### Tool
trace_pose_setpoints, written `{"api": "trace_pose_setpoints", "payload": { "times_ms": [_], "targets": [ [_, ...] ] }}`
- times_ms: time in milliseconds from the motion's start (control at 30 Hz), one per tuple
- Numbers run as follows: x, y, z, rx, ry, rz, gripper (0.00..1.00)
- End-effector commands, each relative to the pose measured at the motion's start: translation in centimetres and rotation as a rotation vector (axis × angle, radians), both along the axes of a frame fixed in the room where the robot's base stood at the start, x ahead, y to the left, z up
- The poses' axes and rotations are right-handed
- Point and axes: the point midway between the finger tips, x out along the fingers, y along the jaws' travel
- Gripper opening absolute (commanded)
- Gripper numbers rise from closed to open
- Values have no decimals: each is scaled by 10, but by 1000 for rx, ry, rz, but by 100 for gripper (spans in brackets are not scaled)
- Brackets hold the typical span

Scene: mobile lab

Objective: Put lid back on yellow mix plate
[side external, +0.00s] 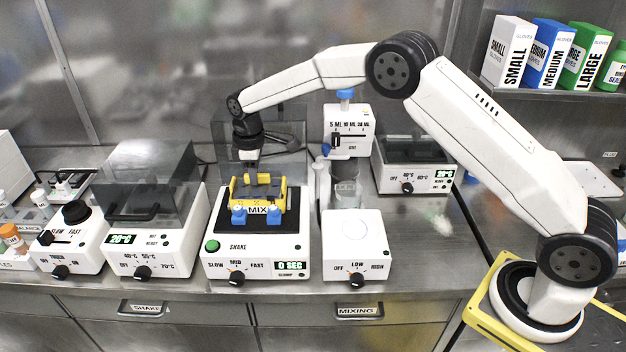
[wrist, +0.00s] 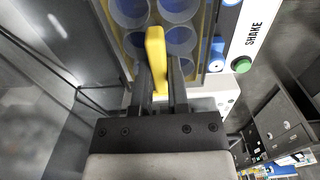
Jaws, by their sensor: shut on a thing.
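The yellow mix plate (side external: 262,209), labelled MIX, sits on the shaker's black platform in the side view. In the wrist view the yellow-edged plate (wrist: 208,50) has several round wells, bluish inside. My gripper (side external: 257,180) points down over the plate. In the wrist view my gripper (wrist: 160,78) is shut on a yellow bar (wrist: 155,48), which looks like the handle of the lid. The bar lies over the wells. The lid's own sheet is hard to make out, and I cannot tell whether it touches the plate's rim.
Blue clamp knobs (side external: 239,214) stand at the shaker's front (side external: 222,262). A dark clear-hooded heater (side external: 150,190) stands close on the left. A hotplate stirrer (side external: 354,232) and a dispenser (side external: 348,130) stand on the right.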

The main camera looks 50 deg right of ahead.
Motion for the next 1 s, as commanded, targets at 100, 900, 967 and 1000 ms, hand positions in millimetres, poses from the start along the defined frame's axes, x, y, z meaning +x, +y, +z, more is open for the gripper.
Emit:
{"api": "trace_pose_setpoints", "payload": {
  "times_ms": [100,900,967,1000],
  "targets": [
    [0,0,-2,0,0,0,0],
    [0,0,-12,-1,1,0,61],
    [0,0,-12,-1,1,0,61],
    [0,0,-12,-1,1,0,61]
  ]
}}
